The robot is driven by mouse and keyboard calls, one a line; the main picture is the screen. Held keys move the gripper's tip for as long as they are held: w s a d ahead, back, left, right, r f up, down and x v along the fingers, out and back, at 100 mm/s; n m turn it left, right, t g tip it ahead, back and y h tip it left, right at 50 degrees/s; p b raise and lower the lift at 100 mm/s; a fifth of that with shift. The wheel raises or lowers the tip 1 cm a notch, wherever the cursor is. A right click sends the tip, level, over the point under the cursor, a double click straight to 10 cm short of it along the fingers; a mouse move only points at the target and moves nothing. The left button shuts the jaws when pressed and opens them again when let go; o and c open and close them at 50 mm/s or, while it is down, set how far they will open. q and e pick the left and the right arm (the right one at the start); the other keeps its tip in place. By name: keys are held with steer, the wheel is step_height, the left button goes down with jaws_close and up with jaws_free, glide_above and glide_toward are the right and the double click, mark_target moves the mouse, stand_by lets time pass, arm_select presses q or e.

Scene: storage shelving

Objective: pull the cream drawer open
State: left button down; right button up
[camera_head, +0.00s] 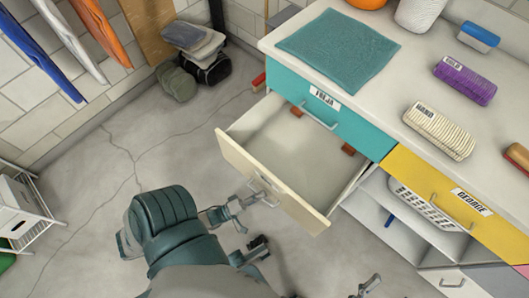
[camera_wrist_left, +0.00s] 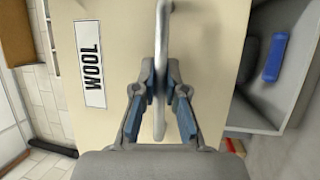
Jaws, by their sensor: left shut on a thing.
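The cream drawer (camera_head: 232,153) stands well out from the cabinet, below the teal drawer (camera_head: 340,119). My left gripper (camera_head: 262,192) is at the metal handle on the cream front. In the left wrist view, my left gripper (camera_wrist_left: 160,88) is shut on the handle (camera_wrist_left: 162,40), with a finger on each side of the bar.
A yellow drawer (camera_head: 408,167) sits right of the teal one, above open shelves with a white basket (camera_head: 412,203). Bags (camera_head: 208,68) lie by the wall. Floor left of the drawer is clear.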

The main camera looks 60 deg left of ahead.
arm_select(q)
steer(key=shift+s+d+f, duration=0.2)
steer(key=shift+s+f, duration=0.1)
steer(key=shift+s, duration=0.25)
steer(key=c, duration=1.4)
jaws_free()
steer(key=shift+o, duration=1)
steer(key=shift+w, duration=0.1)
steer(key=shift+r, duration=0.1)
steer(key=v, duration=1.2)
